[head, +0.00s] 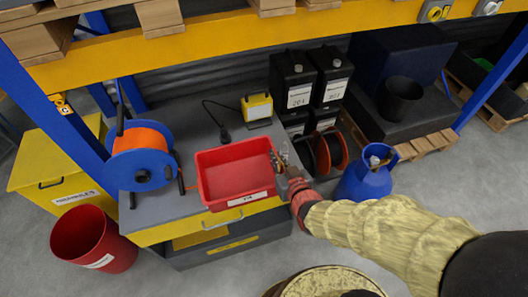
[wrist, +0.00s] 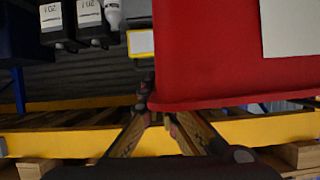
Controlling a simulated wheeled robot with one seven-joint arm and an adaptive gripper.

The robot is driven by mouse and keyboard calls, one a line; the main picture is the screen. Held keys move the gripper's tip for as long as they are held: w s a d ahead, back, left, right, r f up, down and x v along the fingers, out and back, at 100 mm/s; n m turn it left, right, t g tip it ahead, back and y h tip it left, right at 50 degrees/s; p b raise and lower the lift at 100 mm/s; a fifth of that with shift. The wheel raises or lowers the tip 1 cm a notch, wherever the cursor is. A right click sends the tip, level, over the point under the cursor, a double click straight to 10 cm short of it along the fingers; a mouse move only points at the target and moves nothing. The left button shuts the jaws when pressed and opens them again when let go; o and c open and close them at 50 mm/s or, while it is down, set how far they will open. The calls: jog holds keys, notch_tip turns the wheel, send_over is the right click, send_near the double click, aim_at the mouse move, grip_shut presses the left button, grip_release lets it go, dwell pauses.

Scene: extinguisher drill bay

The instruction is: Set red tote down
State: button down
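The red tote (head: 233,184) is upright over the grey top of the workbench (head: 152,213), near its front right edge. I cannot tell whether its base touches the bench. A pale label is on its front wall. My gripper (head: 281,161) is at the tote's right side, with its fingers closed at the rim. In the wrist view the fingertips (wrist: 160,114) meet at the corner of the tote's rim, and the tote (wrist: 210,70) fills the upper right. The fingers' inner contact is partly hidden.
An orange cable reel (head: 141,152) stands left of the tote. A yellow work lamp (head: 257,107) stands behind it, with its dark cable. Black canisters (head: 298,88), a blue gas cylinder (head: 368,176) and a red bin (head: 92,239) stand around. A yellow shelf beam (head: 250,42) crosses above.

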jog(key=shift+s+f+y, duration=0.3)
jog(key=shift+s+f, duration=0.15)
jog(key=shift+f, duration=0.1)
jog(key=shift+w+a+r, duration=0.1)
jog(key=shift+w, duration=0.2)
jog(key=shift+w+a, duration=0.15)
jog(key=b+x, duration=0.1)
jog(key=x, duration=0.2)
jog(key=d+b+x, duration=0.1)
jog(key=x, duration=0.2)
jog(key=d+b+x, duration=0.1)
jog(key=x, duration=0.2)
jog(key=shift+w+a+f, duration=0.1)
jog(key=shift+w+f, duration=0.3)
jog(key=shift+f, duration=0.1)
jog(key=shift+w+a+f+b, duration=0.1)
jog(key=shift+w+f+b, duration=0.55)
jog(key=shift+f, duration=0.75)
jog(key=shift+w+a+f+b, duration=0.1)
jog(key=shift+w+f+b, duration=0.35)
jog(key=shift+w+f, duration=0.7)
jog(key=shift+w+a+f+b, duration=0.1)
jog(key=shift+w+f+b, duration=0.4)
jog(key=shift+f, duration=1.15)
jog(key=shift+f+b, duration=0.2)
jog(key=shift+b, duration=0.1)
jog(key=c, duration=2.1)
grip_release()
